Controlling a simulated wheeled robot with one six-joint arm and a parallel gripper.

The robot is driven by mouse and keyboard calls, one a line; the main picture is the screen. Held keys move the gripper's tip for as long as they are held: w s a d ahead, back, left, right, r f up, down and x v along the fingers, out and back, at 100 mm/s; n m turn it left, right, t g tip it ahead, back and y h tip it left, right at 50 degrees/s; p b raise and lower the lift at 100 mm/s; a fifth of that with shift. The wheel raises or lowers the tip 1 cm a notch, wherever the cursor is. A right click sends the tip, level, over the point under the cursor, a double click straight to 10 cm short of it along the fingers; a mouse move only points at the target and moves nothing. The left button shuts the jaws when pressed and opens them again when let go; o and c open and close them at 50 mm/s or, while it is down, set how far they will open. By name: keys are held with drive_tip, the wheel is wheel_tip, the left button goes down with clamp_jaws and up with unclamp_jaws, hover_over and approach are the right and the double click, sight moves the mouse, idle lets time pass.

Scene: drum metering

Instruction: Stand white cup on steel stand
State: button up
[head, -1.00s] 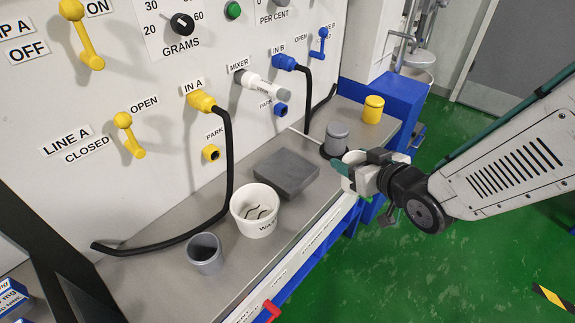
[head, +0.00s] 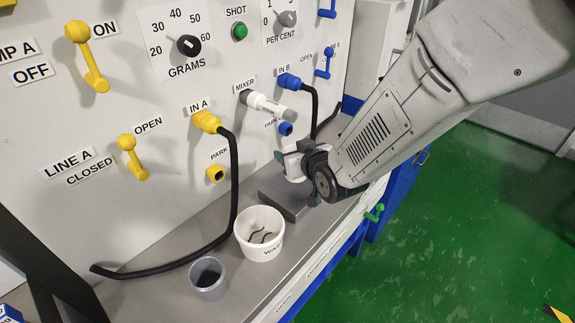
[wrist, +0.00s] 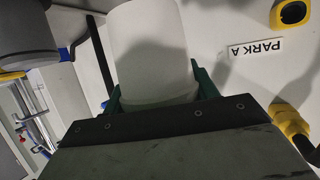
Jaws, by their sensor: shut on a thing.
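My gripper (wrist: 155,95) is shut on the white cup (wrist: 150,45), with its green fingers on either side of the cup in the wrist view. In the head view the cup (head: 294,168) is partly hidden by my gripper (head: 290,158) and wrist. The grey square block (head: 276,200), which looks like the steel stand, lies on the bench below, partly covered by my arm. The cup appears above it, in front of the panel. I cannot tell the exact gap between cup and block.
A white tub (head: 259,246) with dark strips inside and a grey cup (head: 208,284) stand left of the block. A black hose (head: 234,170) hangs from the yellow IN A fitting (head: 205,121). The white mixer spout (head: 268,103) sticks out above my gripper.

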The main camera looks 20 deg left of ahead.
drive_tip(key=shift+s+a+f, duration=0.25)
drive_tip(key=shift+a+f, duration=0.2)
drive_tip(key=shift+f, duration=0.15)
wheel_tip(320, 180, down, 3)
drive_tip(key=shift+f, duration=0.2)
drive_tip(key=shift+a+f, duration=0.15)
drive_tip(key=shift+a, duration=0.1)
drive_tip(key=shift+w+d, duration=0.1)
drive_tip(key=shift+d, duration=0.05)
drive_tip(key=shift+f, duration=0.15)
drive_tip(key=o, duration=1)
